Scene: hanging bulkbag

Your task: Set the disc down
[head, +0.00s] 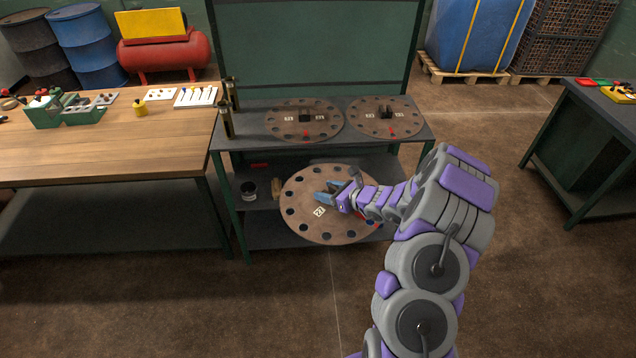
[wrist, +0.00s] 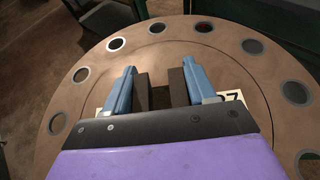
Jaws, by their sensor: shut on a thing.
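A large brown disc (head: 306,222) with round holes near its rim and a white number label hangs in front of the green rack. It looks roughly level, and it fills much of the wrist view (wrist: 100,65). My gripper (head: 326,193) is over the disc's middle. In the wrist view, its blue fingers (wrist: 160,75) are shut on the disc's dark central grip block (wrist: 161,96). I cannot tell whether the disc touches a shelf. Two similar discs, a left one (head: 280,122) and a right one (head: 370,118), lie on the rack's top shelf.
The rack's top shelf (head: 350,143) has little bare room. A small dark can (head: 248,190) stands on the lower shelf, left of the held disc. A wooden workbench (head: 100,148) is at left, a dark table (head: 600,130) at right. The floor in front is clear.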

